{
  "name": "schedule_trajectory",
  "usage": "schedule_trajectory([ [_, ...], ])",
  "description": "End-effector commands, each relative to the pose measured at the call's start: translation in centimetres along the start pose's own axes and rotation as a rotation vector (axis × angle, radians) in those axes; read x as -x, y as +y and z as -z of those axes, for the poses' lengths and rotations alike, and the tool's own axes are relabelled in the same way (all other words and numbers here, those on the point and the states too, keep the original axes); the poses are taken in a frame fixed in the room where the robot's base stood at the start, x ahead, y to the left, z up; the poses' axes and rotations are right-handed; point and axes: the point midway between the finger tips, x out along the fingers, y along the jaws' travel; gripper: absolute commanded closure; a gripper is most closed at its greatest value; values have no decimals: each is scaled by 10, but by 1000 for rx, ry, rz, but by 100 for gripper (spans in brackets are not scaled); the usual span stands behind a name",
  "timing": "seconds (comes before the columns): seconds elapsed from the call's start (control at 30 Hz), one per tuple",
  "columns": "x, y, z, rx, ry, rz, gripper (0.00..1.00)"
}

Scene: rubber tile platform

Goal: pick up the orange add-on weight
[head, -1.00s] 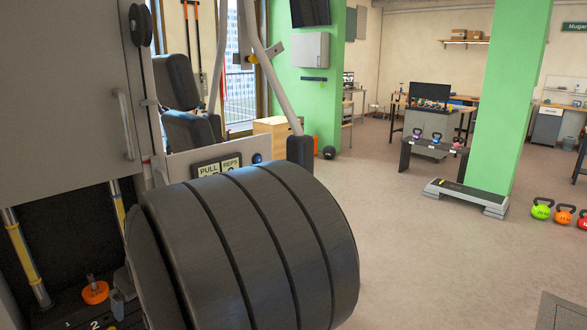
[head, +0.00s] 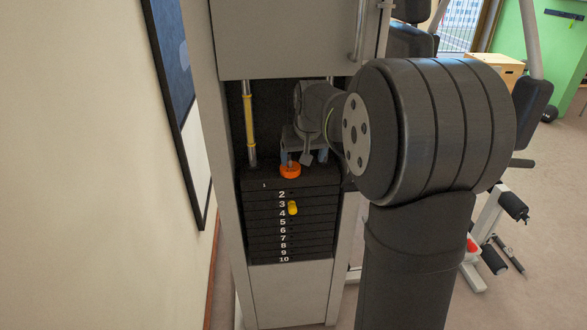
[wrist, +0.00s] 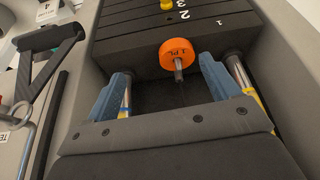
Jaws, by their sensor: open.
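The orange add-on weight (head: 290,170) is a small disc with a short metal peg, sitting on the top plate of the black weight stack (head: 290,244). In the wrist view the orange weight (wrist: 177,53) lies just beyond the gap between my fingertips, roughly centred. My gripper (wrist: 168,82) is open, with a blue finger on each side, and holds nothing. In the head view my gripper (head: 305,156) is at the weight, inside the machine's opening. The wrist view shows the peg pointing toward the gripper's gap.
Guide rods with yellow sleeves (head: 249,125) stand in the stack opening. A yellow selector pin (head: 292,208) sticks out of the stack near plate 3. Grey frame panels (head: 232,220) bound the opening closely. A black handle (wrist: 48,40) shows at the left of the wrist view.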

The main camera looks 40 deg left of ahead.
Motion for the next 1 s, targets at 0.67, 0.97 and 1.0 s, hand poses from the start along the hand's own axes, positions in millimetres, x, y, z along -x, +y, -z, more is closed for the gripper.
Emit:
schedule_trajectory([
  [0.67,-63,-23,33,-71,7,-29,19],
  [0.97,-86,-23,34,-72,13,-29,19],
  [1.0,-86,-23,34,-72,13,-29,19],
])
